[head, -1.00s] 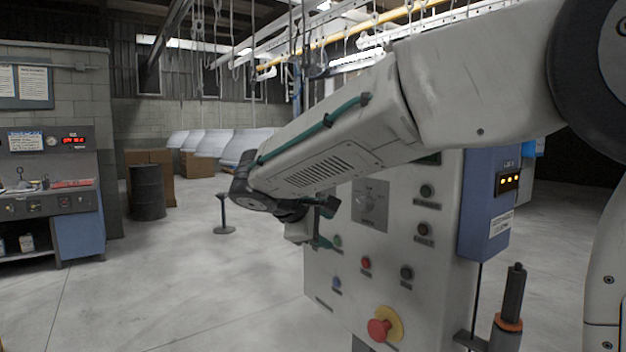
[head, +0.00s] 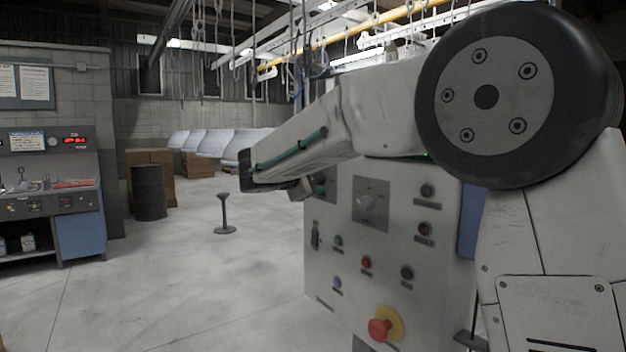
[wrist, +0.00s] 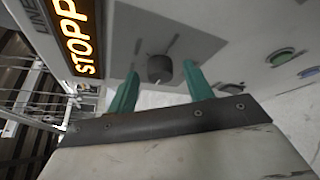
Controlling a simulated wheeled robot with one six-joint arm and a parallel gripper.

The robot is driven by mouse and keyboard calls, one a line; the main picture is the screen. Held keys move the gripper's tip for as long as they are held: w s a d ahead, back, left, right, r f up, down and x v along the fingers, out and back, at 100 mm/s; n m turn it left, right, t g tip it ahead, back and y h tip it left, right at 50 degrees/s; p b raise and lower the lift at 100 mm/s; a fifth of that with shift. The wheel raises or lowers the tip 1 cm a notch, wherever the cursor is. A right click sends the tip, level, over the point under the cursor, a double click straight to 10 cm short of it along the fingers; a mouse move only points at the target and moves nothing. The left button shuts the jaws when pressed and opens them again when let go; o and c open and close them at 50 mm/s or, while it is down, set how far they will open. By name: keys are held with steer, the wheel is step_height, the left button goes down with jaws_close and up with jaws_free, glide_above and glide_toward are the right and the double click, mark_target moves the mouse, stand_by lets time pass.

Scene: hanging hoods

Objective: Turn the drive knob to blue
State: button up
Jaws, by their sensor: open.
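The control panel (head: 390,260) is a pale upright box. My gripper is open; I see no contact. Knob labels and any blue mark are unreadable, so I cannot tell which is the drive knob.
A lit display (wrist: 75,35) reading "STOPP…" is beside the knob. A red emergency button (head: 380,329) sticks out low on the panel. A small post (head: 224,215) stands on open floor at left.

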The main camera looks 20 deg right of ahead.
steer(key=c, duration=1)
steer(key=shift+o, duration=0.2)
steer(key=m+t, duration=0.1)
steer(key=m, duration=0.1)
steer(key=m+t+h, duration=0.1)
steer(key=m, duration=0.1)
steer(key=shift+d+f, duration=0.1)
steer(key=shift+f, duration=0.3)
steer(key=m+h, duration=0.1)
steer(key=m, duration=0.1)
steer(key=m+t+h, duration=0.1)
steer(key=m, duration=0.3)
steer(key=shift+f+m+h, duration=0.3)
steer(key=shift+m+h, duration=0.1)
steer(key=o, duration=1)
steer(key=shift+c, duration=0.2)
